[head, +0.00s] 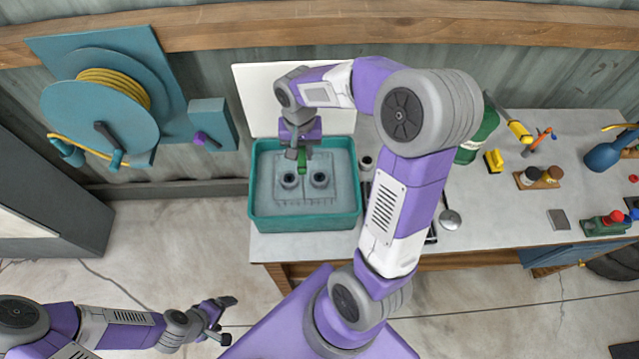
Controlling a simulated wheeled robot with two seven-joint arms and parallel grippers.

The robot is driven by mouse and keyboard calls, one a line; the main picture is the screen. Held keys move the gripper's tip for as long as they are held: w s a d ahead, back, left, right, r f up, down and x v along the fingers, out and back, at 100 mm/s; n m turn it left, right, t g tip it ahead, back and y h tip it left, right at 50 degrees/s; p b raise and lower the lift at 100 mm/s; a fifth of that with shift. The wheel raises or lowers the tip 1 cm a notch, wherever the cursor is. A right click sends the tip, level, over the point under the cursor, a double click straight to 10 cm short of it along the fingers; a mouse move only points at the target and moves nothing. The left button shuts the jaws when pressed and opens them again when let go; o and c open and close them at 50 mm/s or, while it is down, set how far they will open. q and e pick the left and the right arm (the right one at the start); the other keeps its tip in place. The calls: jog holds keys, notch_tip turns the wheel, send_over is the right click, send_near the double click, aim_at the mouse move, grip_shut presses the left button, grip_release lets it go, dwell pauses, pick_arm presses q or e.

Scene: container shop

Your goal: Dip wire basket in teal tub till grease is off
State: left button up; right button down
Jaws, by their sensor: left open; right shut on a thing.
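The teal tub (304,223) stands at the left end of the workbench and holds greyish liquid. The wire basket (304,191) is inside the tub, low in the liquid, with two dark round parts in it. Its green handle stands up at the back. My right gripper (302,156) reaches down over the tub's back and is shut on this green handle. Whether grease is left on the parts is too small to tell. My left gripper (222,318) is open and empty over the floor, in front of and left of the bench, well apart from the tub.
A white panel (265,95) stands behind the tub. A teal hose reel (95,100) hangs on the wall at left. Right of my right arm, the workbench (500,215) carries a yellow block (494,160), small jars (540,177) and a blue oil can (605,155). The floor at left is open.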

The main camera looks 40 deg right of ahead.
jog(key=shift+r+p, duration=3.4)
jog(key=shift+r, duration=1.3)
notch_tip(320, 180, up, 3)
jog(key=shift+r+p, duration=0.1)
jog(key=shift+p, duration=1.15)
